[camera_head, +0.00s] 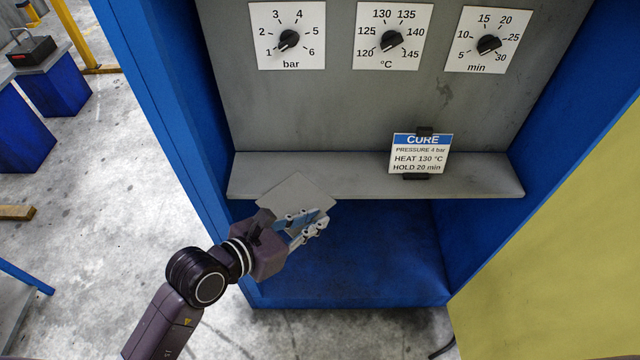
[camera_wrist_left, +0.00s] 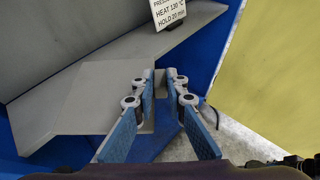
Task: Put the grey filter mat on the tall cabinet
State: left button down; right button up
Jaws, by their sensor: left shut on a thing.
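The grey filter mat (camera_head: 301,188) is a thin flat square at the front left edge of the cabinet's grey shelf. It overlaps the shelf in the picture; I cannot tell whether it touches it. My left gripper (camera_head: 306,222) is shut on the mat's near corner. In the left wrist view the mat (camera_wrist_left: 92,98) reaches away to the left from between the blue finger pads (camera_wrist_left: 163,135). The blue cabinet (camera_head: 165,90) stands open in front of me, with a grey inner panel and shelf (camera_head: 470,178). My right gripper is not in view.
A CURE card (camera_head: 419,155) stands in a black clip on the shelf's right half. Three dials, for bar (camera_head: 288,38), °C (camera_head: 390,38) and min (camera_head: 488,42), are above. A yellow panel (camera_head: 560,250) bounds the right. The blue space below the shelf is empty.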

aim_at(313, 191)
pick_arm(q)
jog(key=w+p, duration=0.2)
jog(key=w, duration=1)
notch_tip(313, 191, down, 6)
jog(key=shift+w+f+p, duration=0.1)
jog(key=shift+p, duration=0.25)
jog(key=shift+w+f, duration=0.25)
jog(key=shift+f, duration=0.15)
jog(key=shift+f, duration=0.15)
jog(key=c, duration=1.9)
grip_release()
jog(key=shift+c, duration=0.2)
